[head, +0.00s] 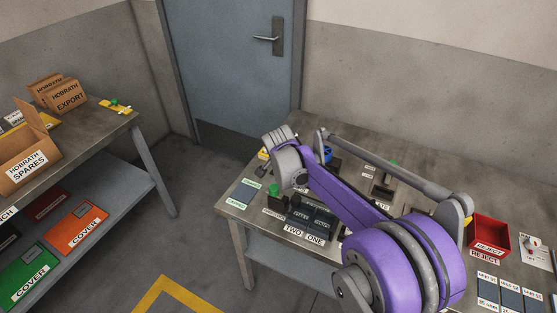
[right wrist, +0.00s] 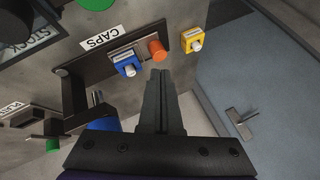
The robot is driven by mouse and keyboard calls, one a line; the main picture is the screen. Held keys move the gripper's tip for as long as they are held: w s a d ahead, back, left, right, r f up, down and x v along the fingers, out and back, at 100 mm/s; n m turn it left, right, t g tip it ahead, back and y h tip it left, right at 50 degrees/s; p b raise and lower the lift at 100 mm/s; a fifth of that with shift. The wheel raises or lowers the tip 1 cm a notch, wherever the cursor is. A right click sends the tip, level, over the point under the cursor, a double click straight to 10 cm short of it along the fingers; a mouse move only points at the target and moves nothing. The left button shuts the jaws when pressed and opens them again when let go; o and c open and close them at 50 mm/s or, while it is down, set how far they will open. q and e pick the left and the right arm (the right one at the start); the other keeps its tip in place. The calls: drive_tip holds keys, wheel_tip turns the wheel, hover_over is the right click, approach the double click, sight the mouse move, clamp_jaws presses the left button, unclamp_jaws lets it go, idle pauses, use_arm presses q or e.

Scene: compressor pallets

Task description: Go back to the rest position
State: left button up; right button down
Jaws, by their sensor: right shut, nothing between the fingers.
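My right arm (head: 345,195), purple and grey, reaches from the lower right over the workbench toward its far left end. In the right wrist view my right gripper (right wrist: 161,76) is shut, with its two dark fingers together and nothing between them. The fingertips lie in the picture just below an orange cylinder (right wrist: 157,50) and a blue block with a white knob (right wrist: 127,64). Whether they touch anything is hard to tell. In the head view the arm's wrist hides the fingers. My left gripper is not in view.
The workbench (head: 236,216) holds a CAPS rack (right wrist: 150,40), a yellow block (right wrist: 194,42), dark TWO and ONE trays and a red REJECT bin (head: 488,234). A left table (head: 100,137) carries cardboard boxes. A blue door (head: 232,70) stands behind; floor between tables is clear.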

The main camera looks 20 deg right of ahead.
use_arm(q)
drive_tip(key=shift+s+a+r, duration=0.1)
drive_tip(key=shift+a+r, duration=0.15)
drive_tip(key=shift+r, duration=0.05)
use_arm(e)
drive_tip(key=shift+s+a+r, duration=0.15)
drive_tip(key=shift+s+r, duration=0.15)
drive_tip(key=shift+r, duration=0.15)
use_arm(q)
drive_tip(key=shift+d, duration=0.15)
use_arm(e)
drive_tip(key=shift+w+f, duration=0.1)
